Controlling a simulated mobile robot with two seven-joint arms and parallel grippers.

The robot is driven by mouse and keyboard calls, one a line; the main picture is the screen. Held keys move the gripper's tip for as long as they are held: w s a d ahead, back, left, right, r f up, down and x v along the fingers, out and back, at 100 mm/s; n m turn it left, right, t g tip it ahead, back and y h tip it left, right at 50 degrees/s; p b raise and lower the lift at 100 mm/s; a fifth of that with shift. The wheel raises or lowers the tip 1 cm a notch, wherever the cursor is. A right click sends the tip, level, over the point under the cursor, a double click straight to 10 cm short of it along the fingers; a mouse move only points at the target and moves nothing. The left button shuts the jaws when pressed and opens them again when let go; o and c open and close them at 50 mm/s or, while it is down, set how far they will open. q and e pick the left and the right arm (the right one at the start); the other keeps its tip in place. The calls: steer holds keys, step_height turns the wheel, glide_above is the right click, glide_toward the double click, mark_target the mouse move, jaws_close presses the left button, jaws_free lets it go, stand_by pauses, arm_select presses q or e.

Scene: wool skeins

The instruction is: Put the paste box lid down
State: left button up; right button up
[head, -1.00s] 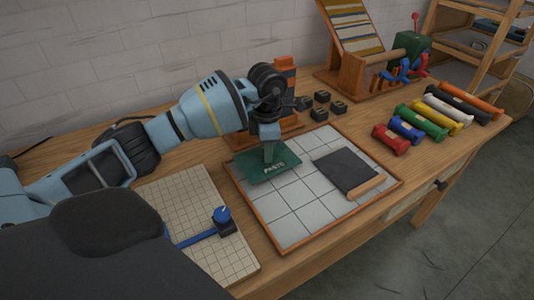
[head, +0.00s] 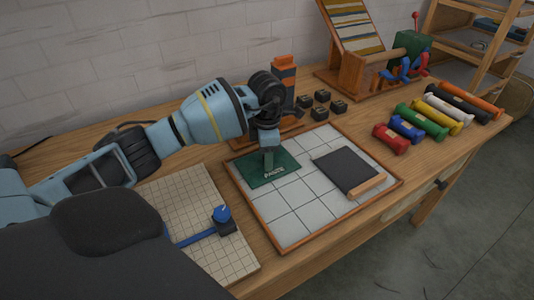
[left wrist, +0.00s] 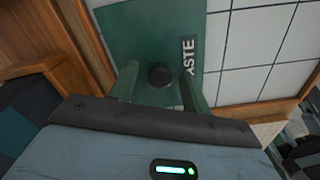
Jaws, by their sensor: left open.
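The paste box lid is a flat green plate (head: 285,170) lettered PASTE, at the left rear of the white tiled board (head: 288,232). It appears to lie flat on the tiles. In the left wrist view the lid (left wrist: 140,30) has a round dark knob (left wrist: 161,75). My left gripper (head: 268,162) is right over the lid. Its green-tinted fingers (left wrist: 160,84) stand open, one on each side of the knob, with visible gaps. The lid's underside is hidden. My right gripper is not in view.
A dark slab with a wooden edge (head: 348,168) lies on the board's right half. A gridded mat (head: 185,205) with a blue tool (head: 222,216) is at left. Small black blocks (head: 322,97) stand behind, coloured rolls (head: 421,121) to the right. The board's front tiles are clear.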

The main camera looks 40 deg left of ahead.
arm_select(q)
step_height(320, 180, up, 12)
steer(key=shift+r, duration=0.15)
stand_by(0.4)
stand_by(0.3)
